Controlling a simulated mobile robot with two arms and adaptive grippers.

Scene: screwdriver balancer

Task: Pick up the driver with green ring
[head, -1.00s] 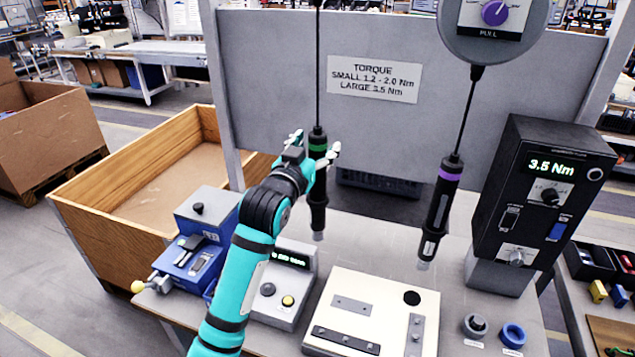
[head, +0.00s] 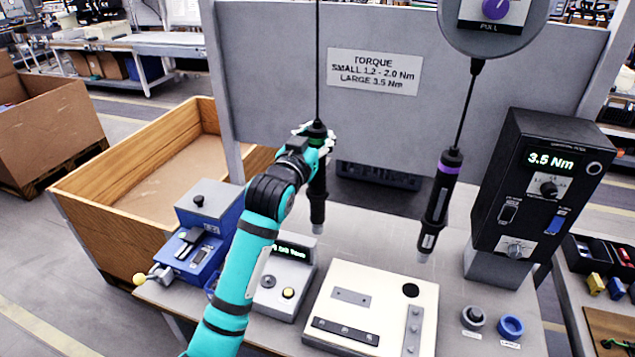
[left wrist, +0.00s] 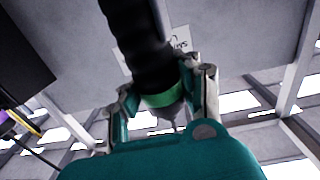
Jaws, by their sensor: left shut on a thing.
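The green-ring driver (head: 318,205) is a black tool that hangs upright on a thin cable left of centre in the head view. My left gripper (head: 319,142) is shut around its upper part, near the green ring. In the left wrist view the driver's black body (left wrist: 140,40) and green ring (left wrist: 162,98) are between the two fingers of the left gripper (left wrist: 160,95). In the head view the hand partly hides the ring. A second driver with a purple ring (head: 438,205) hangs tilted to the right, apart from the gripper. My right gripper is not in view.
A cream fixture plate (head: 345,275) lies on the bench below. A grey display box (head: 283,280) and a blue fixture (head: 205,240) stand left. A black torque unit (head: 520,190) stands right. A grey panel (head: 270,70) rises behind.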

